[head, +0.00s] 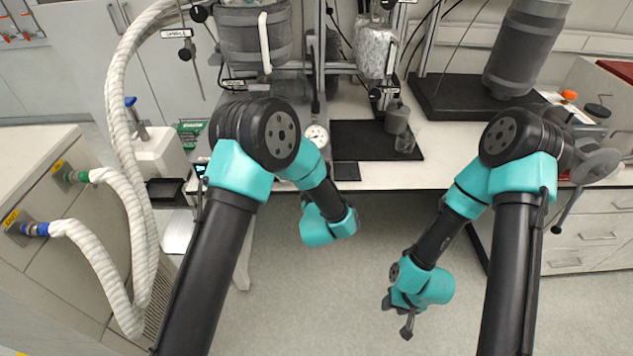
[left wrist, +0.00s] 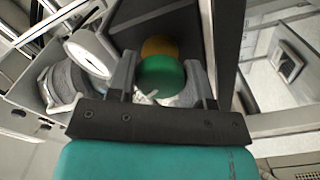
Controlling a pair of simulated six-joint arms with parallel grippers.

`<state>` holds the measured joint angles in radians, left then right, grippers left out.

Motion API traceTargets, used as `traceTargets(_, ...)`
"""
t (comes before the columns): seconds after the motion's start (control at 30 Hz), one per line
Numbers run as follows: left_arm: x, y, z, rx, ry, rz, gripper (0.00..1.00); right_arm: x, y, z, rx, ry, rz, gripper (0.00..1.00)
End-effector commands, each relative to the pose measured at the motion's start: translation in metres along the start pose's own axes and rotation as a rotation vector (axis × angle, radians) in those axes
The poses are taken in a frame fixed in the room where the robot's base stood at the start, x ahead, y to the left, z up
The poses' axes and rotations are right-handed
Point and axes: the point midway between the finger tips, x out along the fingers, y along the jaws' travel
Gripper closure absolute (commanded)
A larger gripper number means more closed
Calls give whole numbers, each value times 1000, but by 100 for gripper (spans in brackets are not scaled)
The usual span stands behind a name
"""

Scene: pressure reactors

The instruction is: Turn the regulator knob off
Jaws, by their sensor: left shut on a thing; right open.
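In the left wrist view, my left gripper (left wrist: 165,88) has its two fingers on either side of a round green knob (left wrist: 160,77) and is shut on it. This appears to be the regulator knob. A yellow-orange round part (left wrist: 158,47) sits just behind it. A white round gauge face (left wrist: 92,52) is beside the left finger. In the head view, my left gripper's fingers and the knob are hidden; a gauge (head: 317,136) shows beside my left arm. My right gripper (head: 407,325) hangs low over the floor, apart from everything; it is open and empty.
Grey reactor vessels (head: 255,40) stand behind. A white ribbed hose (head: 120,90) curves down the left. The floor (head: 340,310) in front is clear.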

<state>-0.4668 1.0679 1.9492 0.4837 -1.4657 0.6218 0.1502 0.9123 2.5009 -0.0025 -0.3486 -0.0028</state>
Motion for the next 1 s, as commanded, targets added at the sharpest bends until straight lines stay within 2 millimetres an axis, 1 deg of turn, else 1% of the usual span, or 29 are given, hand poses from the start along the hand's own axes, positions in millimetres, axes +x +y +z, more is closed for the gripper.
traceTargets(0.7, 0, 0, 0, -676, 0, -1, 77, 0, 0, 0, 0, 0, 0, 57)
traceTargets(1.0, 0, 0, 0, -908, 0, -1, 77, 0, 0, 0, 0, 0, 0, 57)
